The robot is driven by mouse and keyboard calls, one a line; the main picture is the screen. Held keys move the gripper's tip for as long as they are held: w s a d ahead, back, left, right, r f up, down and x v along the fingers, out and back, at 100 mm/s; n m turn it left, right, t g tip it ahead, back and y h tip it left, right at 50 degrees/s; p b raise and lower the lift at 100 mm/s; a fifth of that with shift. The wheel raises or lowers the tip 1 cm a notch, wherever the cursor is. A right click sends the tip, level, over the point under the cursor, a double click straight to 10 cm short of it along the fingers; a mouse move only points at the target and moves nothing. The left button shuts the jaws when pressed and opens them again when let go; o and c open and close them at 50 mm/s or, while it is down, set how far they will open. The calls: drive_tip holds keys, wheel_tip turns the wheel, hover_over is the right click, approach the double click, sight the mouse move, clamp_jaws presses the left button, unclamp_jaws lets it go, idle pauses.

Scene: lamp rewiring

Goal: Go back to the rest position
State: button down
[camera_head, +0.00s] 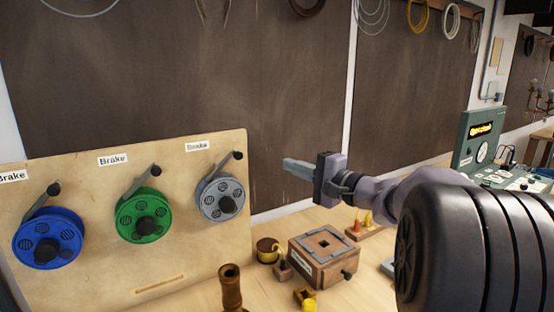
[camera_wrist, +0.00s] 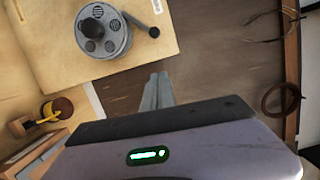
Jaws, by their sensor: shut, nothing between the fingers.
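My gripper (camera_head: 288,166) is shut and empty, held in the air in front of the dark wall panel, to the right of the wooden reel board (camera_head: 95,170). In the wrist view the closed fingers (camera_wrist: 158,90) point toward the dark panel. The grey reel (camera_head: 221,198) with its brake lever is to the left of the fingertips and apart from them; it also shows in the wrist view (camera_wrist: 103,31). The green reel (camera_head: 143,216) and the blue reel (camera_head: 48,239) are further left on the same board.
Below my arm, a wooden box (camera_head: 323,257) with a square hole, a small spool (camera_head: 267,250) and a turned wooden post (camera_head: 231,287) stand on the bench. A green instrument case (camera_head: 478,143) stands at the right. Cable coils (camera_head: 417,14) hang on the dark panel above.

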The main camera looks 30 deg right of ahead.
drive_tip(key=s+a+f+n+g+y, duration=0.1)
drive_tip(key=s+a+f+n+g, duration=0.15)
drive_tip(key=a, duration=0.45)
drive_tip(key=s+a+f+n+g+y, duration=0.1)
drive_tip(key=s+a+f+g, duration=0.2)
drive_tip(key=a, duration=0.5)
drive_tip(key=s+a+f+n+g+y, duration=0.1)
drive_tip(key=s+a+n+g, duration=0.1)
drive_tip(key=s+a, duration=0.4)
drive_tip(key=s+a+f+n+g+h, duration=0.2)
drive_tip(key=s+f, duration=0.4)
drive_tip(key=s, duration=0.3)
drive_tip(key=s+a+f+n+g+h, duration=0.2)
drive_tip(key=s+f+n+h, duration=0.1)
drive_tip(key=s, duration=0.6)
wheel_tip(320, 180, down, 3)
drive_tip(key=shift+a+r+h, duration=0.1)
drive_tip(key=shift+a+h, duration=0.1)
drive_tip(key=shift+h, duration=0.3)
drive_tip(key=shift+n, duration=0.25)
